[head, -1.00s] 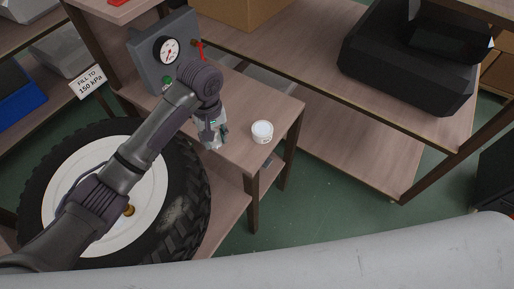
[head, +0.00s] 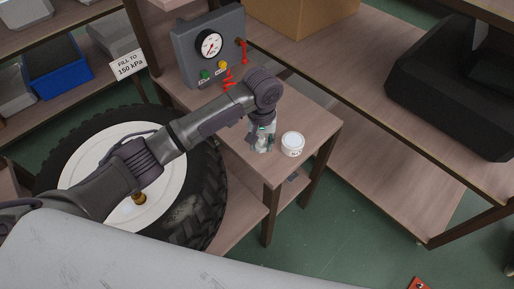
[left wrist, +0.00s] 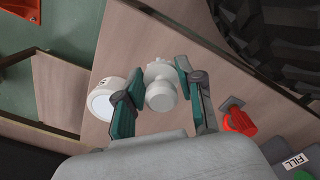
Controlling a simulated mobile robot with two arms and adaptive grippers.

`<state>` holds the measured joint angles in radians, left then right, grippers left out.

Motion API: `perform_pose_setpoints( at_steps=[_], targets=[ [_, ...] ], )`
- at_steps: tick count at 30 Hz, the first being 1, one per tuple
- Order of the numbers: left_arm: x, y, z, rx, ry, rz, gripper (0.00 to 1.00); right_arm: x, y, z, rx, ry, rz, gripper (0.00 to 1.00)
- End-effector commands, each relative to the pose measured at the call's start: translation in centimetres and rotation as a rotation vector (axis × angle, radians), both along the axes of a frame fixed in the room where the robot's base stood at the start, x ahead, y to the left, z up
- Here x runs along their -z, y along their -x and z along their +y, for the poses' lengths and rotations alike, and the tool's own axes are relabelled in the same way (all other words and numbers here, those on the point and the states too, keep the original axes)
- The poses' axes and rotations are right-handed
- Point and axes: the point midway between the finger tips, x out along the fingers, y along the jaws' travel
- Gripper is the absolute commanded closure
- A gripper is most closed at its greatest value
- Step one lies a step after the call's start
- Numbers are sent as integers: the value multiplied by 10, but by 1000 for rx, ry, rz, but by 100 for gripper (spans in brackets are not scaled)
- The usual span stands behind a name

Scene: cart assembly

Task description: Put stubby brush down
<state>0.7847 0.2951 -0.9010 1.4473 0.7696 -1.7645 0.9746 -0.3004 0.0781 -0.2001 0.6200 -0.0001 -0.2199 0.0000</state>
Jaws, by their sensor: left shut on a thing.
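The stubby brush shows in the left wrist view as a pale, rounded piece (left wrist: 160,92) between the fingers of my left gripper (left wrist: 158,100). The gripper is shut on it. In the head view my left gripper (head: 262,143) points down over the small wooden table (head: 275,170), near its front corner, and mostly hides the brush. I cannot tell whether the brush touches the tabletop. A white round jar (head: 292,144) stands on the table just right of the gripper; it also shows in the left wrist view (left wrist: 102,102). My right gripper is not in view.
A grey gauge panel (head: 205,50) with a red coil stands at the table's back left. A large tyre (head: 195,205) with a white hub lies left of the table. A black case (head: 455,90) sits on the bench at right. Little bare tabletop shows around the jar.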

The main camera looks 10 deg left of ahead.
Motion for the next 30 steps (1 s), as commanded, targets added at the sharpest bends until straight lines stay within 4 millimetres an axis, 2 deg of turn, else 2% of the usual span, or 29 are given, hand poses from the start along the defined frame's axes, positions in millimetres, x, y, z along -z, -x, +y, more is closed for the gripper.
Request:
perform_pose_setpoints(
  at_steps=[4, 7, 15, 26, 27, 30],
  targets=[
    [9, -7, 14, 0, -1, 0, 90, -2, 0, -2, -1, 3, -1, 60],
    [15, -8, 16, 1, 0, 1, 90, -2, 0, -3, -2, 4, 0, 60],
    [49, -8, 15, 1, -1, 0, 90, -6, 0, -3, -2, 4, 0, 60],
    [53, -8, 15, 1, 1, -1, 90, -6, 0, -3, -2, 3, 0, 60],
    [54, -8, 15, 2, 1, -1, 61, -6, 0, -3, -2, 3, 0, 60],
    [53, -8, 15, 2, 1, -1, 44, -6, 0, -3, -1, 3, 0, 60]
  ],
)
